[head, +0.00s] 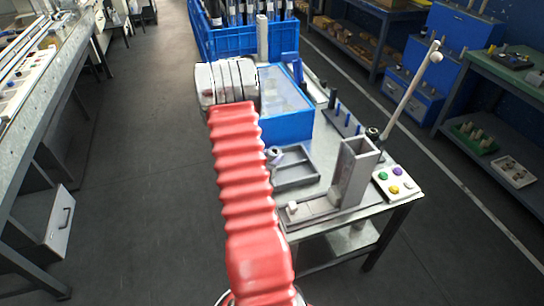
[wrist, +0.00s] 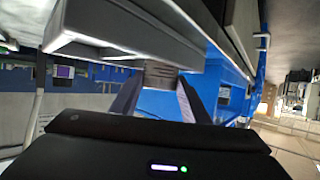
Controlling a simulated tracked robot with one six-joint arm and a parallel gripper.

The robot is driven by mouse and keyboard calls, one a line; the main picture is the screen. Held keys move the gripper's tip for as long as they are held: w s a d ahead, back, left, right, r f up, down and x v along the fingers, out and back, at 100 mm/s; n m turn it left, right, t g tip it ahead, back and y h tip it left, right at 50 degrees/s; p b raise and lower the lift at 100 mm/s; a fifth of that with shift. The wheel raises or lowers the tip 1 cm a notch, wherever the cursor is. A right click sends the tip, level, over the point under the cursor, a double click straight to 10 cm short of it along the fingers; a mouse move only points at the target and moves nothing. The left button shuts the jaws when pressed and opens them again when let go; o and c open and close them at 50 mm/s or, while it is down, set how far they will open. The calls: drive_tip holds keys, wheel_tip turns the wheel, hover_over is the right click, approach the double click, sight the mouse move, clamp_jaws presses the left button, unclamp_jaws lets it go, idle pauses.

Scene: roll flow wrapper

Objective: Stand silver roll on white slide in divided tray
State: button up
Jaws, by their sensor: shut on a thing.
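My gripper (wrist: 158,92) shows in the wrist view, its two dark fingers closed on a small grey cylinder, which looks like the silver roll (wrist: 160,74). The roll's upper end is close under a pale grey ledge; I cannot tell whether they touch. In the head view my red arm hides the gripper and the held roll. The grey divided tray (head: 298,183) lies on the table just right of my arm, partly covered by it. A pale rounded piece (head: 289,153) is at its back left; I cannot tell whether this is the white slide.
A blue box with a clear top (head: 290,98) stands behind the tray. A grey upright chute (head: 354,172) with a low channel and small white block (head: 292,208) stands in front. A button panel (head: 396,185) is at the table's right corner. Open floor lies left.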

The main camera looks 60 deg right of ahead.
idle(0.3)
drive_tip(key=o, duration=1.2)
drive_tip(key=shift+f, duration=0.15)
drive_tip(key=shift+c, duration=0.2)
drive_tip(key=shift+a+r, duration=0.2)
drive_tip(key=shift+r, duration=0.05)
drive_tip(key=v, duration=1.1)
drive_tip(key=shift+a, duration=0.3)
